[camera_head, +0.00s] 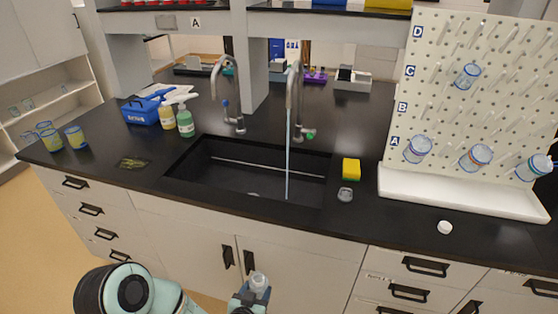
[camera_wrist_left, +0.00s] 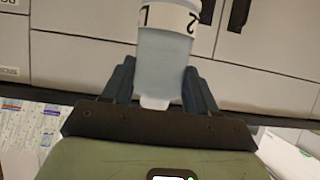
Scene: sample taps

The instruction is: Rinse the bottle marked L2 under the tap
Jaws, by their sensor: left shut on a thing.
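My left gripper (camera_head: 249,300) is shut on a small translucent bottle (camera_head: 259,283), held in front of the cabinets, below and in front of the sink. In the left wrist view the bottle (camera_wrist_left: 165,62) stands between the two fingers (camera_wrist_left: 160,95); its white band shows a 2 and an upright stroke. The right tap (camera_head: 293,95), with a green handle, runs a thin water stream (camera_head: 288,160) into the black sink (camera_head: 240,178). The left tap (camera_head: 222,90), with a blue handle, shows no water. My right gripper is not in view.
A yellow sponge (camera_head: 351,168), a small grey-white item (camera_head: 345,195) and a white cap (camera_head: 445,227) lie right of the sink. A pegboard (camera_head: 470,100) holds several bottles. Left are a blue caddy (camera_head: 143,110), a green bottle (camera_head: 185,122) and beakers (camera_head: 75,137). The counter's front edge lies beyond the gripper.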

